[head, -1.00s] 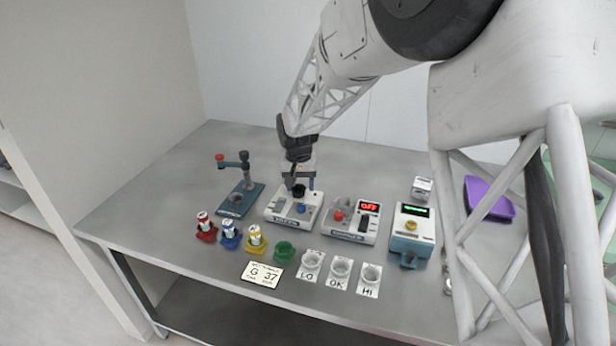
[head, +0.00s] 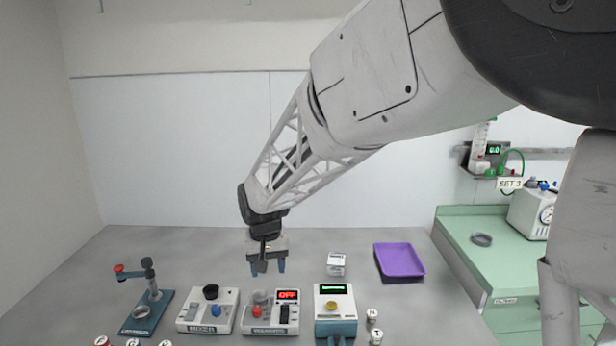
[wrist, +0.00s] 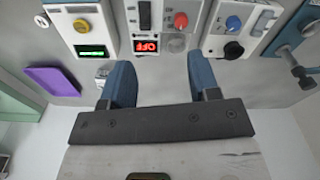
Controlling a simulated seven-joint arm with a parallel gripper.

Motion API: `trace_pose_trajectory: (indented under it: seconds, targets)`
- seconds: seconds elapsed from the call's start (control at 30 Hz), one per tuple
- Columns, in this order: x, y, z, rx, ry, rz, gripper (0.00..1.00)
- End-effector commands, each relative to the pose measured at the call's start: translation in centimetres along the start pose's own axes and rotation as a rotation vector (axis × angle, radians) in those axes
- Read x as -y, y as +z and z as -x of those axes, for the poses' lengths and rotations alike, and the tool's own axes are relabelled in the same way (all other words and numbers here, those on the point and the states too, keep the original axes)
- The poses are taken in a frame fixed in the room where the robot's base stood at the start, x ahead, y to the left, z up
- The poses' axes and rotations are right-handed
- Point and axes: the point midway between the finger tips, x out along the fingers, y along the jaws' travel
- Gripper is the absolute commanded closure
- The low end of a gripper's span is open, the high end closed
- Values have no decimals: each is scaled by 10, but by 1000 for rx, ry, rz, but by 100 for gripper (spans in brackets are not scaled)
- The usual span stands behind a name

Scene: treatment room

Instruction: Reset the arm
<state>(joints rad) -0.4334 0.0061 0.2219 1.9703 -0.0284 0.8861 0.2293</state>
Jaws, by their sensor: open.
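My gripper (head: 267,268) hangs at the end of my arm above the back of the grey table (head: 205,258), pointing down. It is open, with its two blue fingers apart and nothing between them. In the wrist view the fingers (wrist: 158,85) are spread and empty. The warming device with the red OFF display (head: 270,315) stands on the table in front of the gripper. The mixer (head: 208,313) stands to its left and the device with the green display (head: 335,305) to its right.
A blue stand with a red-knobbed lever (head: 145,310) is at the left. A purple tray (head: 399,262) and a small white box (head: 336,264) lie at the back right. A green cabinet (head: 490,250) stands at the right. The table's back left is clear.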

Motion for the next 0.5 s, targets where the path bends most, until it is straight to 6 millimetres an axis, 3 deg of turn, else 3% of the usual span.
trace_pose_trajectory:
  seconds: [0.1, 0.5]
  targets:
    - [-28, 23, 18, -13, -1, -21, 44]
    - [-104, 105, 62, -57, -2, -82, 44]
